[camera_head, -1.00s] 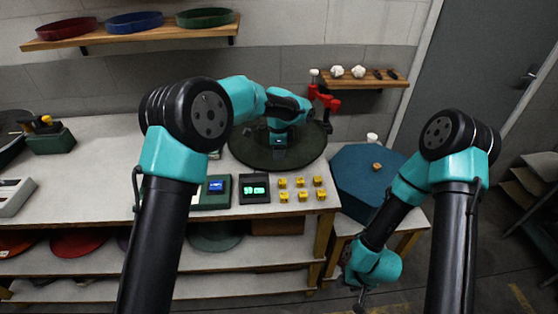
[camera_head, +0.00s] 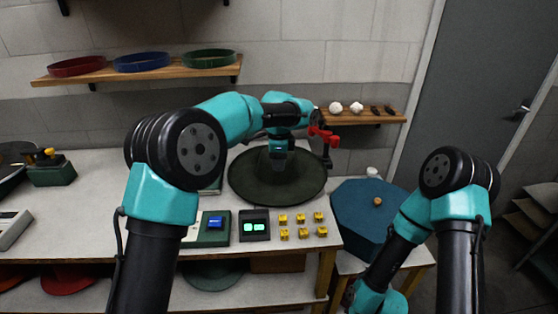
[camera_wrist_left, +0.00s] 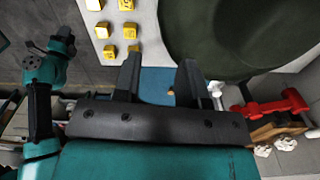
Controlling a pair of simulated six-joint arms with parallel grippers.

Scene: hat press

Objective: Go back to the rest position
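My left arm reaches in from the left over the table in the head view. Its gripper (camera_wrist_left: 158,76) shows in the left wrist view with the two dark fingers apart and nothing held between them. The fingers are hard to make out in the head view. A dark green wide-brimmed hat (camera_head: 255,187) lies on the table, with part of my left arm in front of its crown. It fills the top right of the left wrist view (camera_wrist_left: 235,40), apart from the fingers. My right arm (camera_head: 415,215) hangs down at the right; its gripper is below the head view's edge.
A red-handled clamp (camera_head: 322,134) stands close by the hat. Several yellow blocks (camera_head: 302,218), a lit display (camera_head: 255,228) and a blue-button box (camera_head: 208,230) lie in front. A blue octagonal stand (camera_head: 350,215) is to the right. Wall shelves (camera_head: 235,67) hold coloured rings.

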